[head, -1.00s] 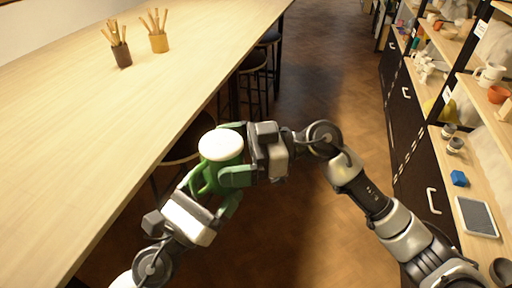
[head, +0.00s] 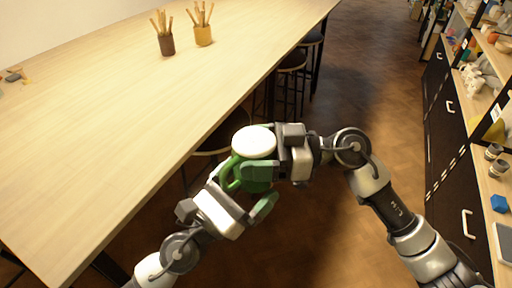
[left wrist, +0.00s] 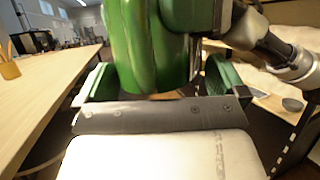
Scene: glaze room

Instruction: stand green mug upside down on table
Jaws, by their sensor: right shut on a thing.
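The green mug (head: 256,184) is held in the air beside the table's long edge, with a round white face up. I cannot tell for sure whether that face is its base or its inside. My right gripper (head: 262,160) is shut on the mug from the right. My left gripper (head: 246,196) is just below, pointing up at the mug. In the left wrist view its green fingers stand apart on both sides of the mug (left wrist: 150,45), with a gap at the right finger. The pale wooden table (head: 120,120) fills the left of the head view.
A brown cup (head: 167,46) and a yellow cup (head: 203,36), both holding wooden tools, stand at the table's far part. Small items (head: 15,76) lie at its left. Stools (head: 291,65) stand under the edge. Shelves (head: 495,190) line the right. The near tabletop is clear.

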